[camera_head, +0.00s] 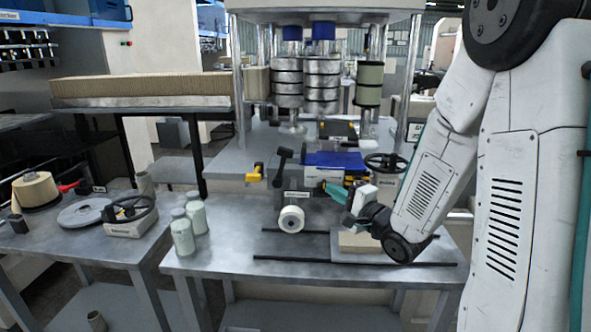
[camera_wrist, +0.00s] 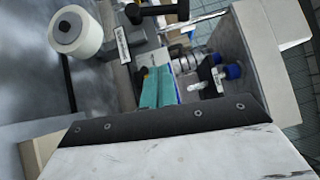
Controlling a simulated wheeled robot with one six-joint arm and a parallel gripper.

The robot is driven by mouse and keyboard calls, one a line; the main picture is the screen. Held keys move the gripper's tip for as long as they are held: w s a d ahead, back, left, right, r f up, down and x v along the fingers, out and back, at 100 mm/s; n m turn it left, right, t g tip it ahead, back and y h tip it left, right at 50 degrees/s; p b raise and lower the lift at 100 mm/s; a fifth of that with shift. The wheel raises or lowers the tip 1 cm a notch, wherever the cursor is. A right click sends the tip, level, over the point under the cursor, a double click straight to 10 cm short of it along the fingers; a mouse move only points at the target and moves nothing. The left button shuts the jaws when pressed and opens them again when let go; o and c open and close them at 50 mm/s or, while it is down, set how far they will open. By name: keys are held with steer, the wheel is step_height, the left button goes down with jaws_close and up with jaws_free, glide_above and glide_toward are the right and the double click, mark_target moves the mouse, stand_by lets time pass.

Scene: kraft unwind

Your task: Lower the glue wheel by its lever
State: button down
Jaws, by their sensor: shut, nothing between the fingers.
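The glue wheel (camera_head: 291,219) is a white roller with a dark hub, on the front of a grey unit on the middle table. It also shows in the wrist view (camera_wrist: 75,32) at the upper left. A black lever (camera_head: 281,165) with a thick dark head stands up, tilted, behind and above the wheel. A dark bar with a thick end, seemingly this lever (camera_wrist: 155,14), shows at the top of the wrist view. My gripper (camera_head: 325,187) has teal fingers, shut and empty, right of the lever and apart from it. Its fingers (camera_wrist: 157,88) point up in the wrist view.
A blue box (camera_head: 333,159) and a black handwheel (camera_head: 386,163) are behind my gripper. A yellow handle (camera_head: 255,173) is left of the lever. Pale green bottles (camera_head: 183,233) stand at the table's left. The table front below the wheel is mostly clear, with dark rails.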

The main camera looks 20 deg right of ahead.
steer(key=shift+s+r+m+t+y, duration=0.15)
steer(key=shift+s+m+t+y, duration=0.3)
steer(key=shift+y, duration=0.25)
steer(key=shift+w, duration=0.1)
steer(key=s+a+x, duration=0.1)
steer(key=a+x, duration=0.1)
steer(key=x, duration=1)
steer(key=shift+w+a+r, duration=0.3)
steer(key=shift+w+a, duration=0.1)
steer(key=shift+a, duration=0.1)
